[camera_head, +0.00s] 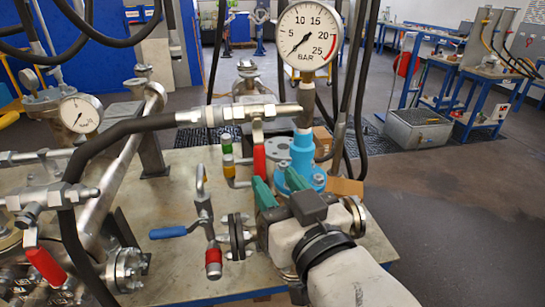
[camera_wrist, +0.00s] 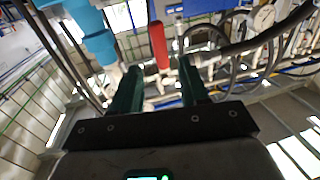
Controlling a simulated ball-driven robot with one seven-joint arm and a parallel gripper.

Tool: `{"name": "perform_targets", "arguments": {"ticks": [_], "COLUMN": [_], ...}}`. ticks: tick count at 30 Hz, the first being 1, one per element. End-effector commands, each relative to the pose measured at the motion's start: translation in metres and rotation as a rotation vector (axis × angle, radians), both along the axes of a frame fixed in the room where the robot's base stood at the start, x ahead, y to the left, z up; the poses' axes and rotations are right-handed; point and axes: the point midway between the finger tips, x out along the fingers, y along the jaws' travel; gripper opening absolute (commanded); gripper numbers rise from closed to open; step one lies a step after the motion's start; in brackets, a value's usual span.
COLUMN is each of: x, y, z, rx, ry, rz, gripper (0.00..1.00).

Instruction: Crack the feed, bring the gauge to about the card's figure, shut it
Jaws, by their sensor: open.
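A large round gauge (camera_head: 308,36) marked in BAR stands above a blue flanged fitting (camera_head: 302,155). Its needle points to the lower left, near the bottom of the scale. A red lever (camera_head: 259,160) hangs down from the valve on the hose line (camera_head: 255,111); which valve is the feed is not labelled legibly. My gripper (camera_head: 278,188) is open, its green fingers just below and in front of this lever. In the wrist view the red lever (camera_wrist: 158,45) shows ahead, between the finger directions of my gripper (camera_wrist: 160,75), apparently not gripped. I cannot make out a card with a figure.
A blue lever (camera_head: 168,232) and another red lever (camera_head: 45,266) sit on pipework at left. A smaller gauge (camera_head: 81,113) stands behind them. Black hoses cross the left and centre. The blue fitting is close beside my fingers. Open floor (camera_head: 450,220) lies right.

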Motion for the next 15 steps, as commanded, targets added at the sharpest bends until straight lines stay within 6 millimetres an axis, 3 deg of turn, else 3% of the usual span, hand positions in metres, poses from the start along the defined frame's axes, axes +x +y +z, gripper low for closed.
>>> {"name": "perform_targets", "arguments": {"ticks": [9, 15], "x": [0.050, 0.066], "y": [0.026, 0.034], "z": [0.001, 0.000], "rx": [-0.003, -0.003], "ry": [-0.001, -0.001], "rz": [-0.001, -0.001], "gripper": [0.44, 0.44]}}
